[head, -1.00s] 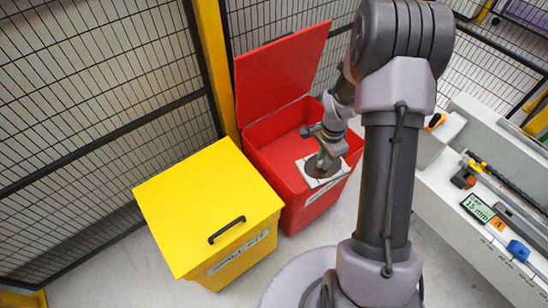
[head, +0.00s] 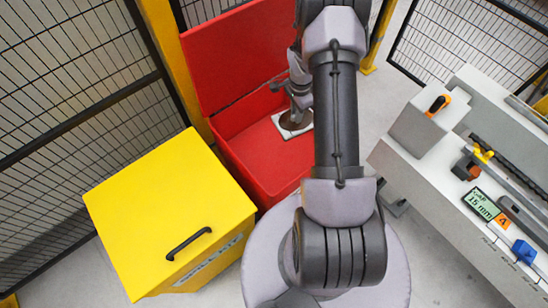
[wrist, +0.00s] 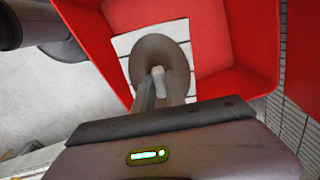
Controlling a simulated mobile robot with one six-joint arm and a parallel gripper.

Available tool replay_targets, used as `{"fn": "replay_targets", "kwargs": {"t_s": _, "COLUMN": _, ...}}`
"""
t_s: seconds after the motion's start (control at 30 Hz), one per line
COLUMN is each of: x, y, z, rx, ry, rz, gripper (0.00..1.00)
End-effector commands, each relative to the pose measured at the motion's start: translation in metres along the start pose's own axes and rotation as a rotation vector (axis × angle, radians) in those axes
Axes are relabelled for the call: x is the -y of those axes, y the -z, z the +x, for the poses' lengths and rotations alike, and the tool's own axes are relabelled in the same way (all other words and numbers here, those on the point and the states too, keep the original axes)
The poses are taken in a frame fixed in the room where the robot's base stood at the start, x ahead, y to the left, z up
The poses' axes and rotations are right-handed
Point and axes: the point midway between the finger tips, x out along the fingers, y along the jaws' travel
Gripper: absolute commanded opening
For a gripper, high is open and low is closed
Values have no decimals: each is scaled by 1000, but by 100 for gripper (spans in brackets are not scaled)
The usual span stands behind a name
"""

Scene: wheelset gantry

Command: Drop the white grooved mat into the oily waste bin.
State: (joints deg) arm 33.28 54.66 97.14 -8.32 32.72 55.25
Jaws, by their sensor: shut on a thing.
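The white grooved mat (head: 288,132) hangs from my gripper (head: 294,112) over the open red bin (head: 236,172) in the head view. In the wrist view the mat (wrist: 124,45) shows thin dark groove lines and a brown round disc on top. My gripper (wrist: 160,82) is shut on a pale stub at the disc's middle. Red bin walls (wrist: 250,45) surround most of the mat in that view. The bin's red lid (head: 228,55) stands open at the back. My arm hides the bin's right part, and no label shows on it now.
A closed yellow spill kit box (head: 165,205) with a black handle stands left of the red bin. Black mesh fencing (head: 70,80) runs behind. A pale machine bench (head: 440,175) with a small display stands at the right, with grey floor between.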

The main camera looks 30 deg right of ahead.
Motion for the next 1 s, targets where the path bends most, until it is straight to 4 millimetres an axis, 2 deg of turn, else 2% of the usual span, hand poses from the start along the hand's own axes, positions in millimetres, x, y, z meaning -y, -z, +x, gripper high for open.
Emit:
{"fn": "replay_targets", "kwargs": {"t_s": 0.03, "x": 0, "y": 0, "z": 13, "rx": 0, "ry": 0, "rz": 0, "gripper": 0}}
{"fn": "replay_targets", "kwargs": {"t_s": 0.13, "x": 0, "y": 0, "z": 25, "rx": 0, "ry": -1, "rz": 0, "gripper": 0}}
{"fn": "replay_targets", "kwargs": {"t_s": 0.4, "x": 0, "y": 0, "z": 27, "rx": 0, "ry": 1, "rz": 0, "gripper": 0}}
{"fn": "replay_targets", "kwargs": {"t_s": 0.43, "x": 0, "y": 0, "z": 27, "rx": 0, "ry": 1, "rz": 0, "gripper": 21}}
{"fn": "replay_targets", "kwargs": {"t_s": 0.53, "x": 0, "y": 0, "z": 27, "rx": 0, "ry": 0, "rz": -1, "gripper": 41}}
{"fn": "replay_targets", "kwargs": {"t_s": 0.87, "x": 0, "y": 0, "z": 23, "rx": -1, "ry": 1, "rz": -1, "gripper": 41}}
{"fn": "replay_targets", "kwargs": {"t_s": 0.93, "x": 1, "y": 0, "z": 11, "rx": -1, "ry": 2, "rz": -1, "gripper": 41}}
{"fn": "replay_targets", "kwargs": {"t_s": 1.0, "x": 1, "y": 0, "z": -9, "rx": -2, "ry": 3, "rz": -1, "gripper": 41}}
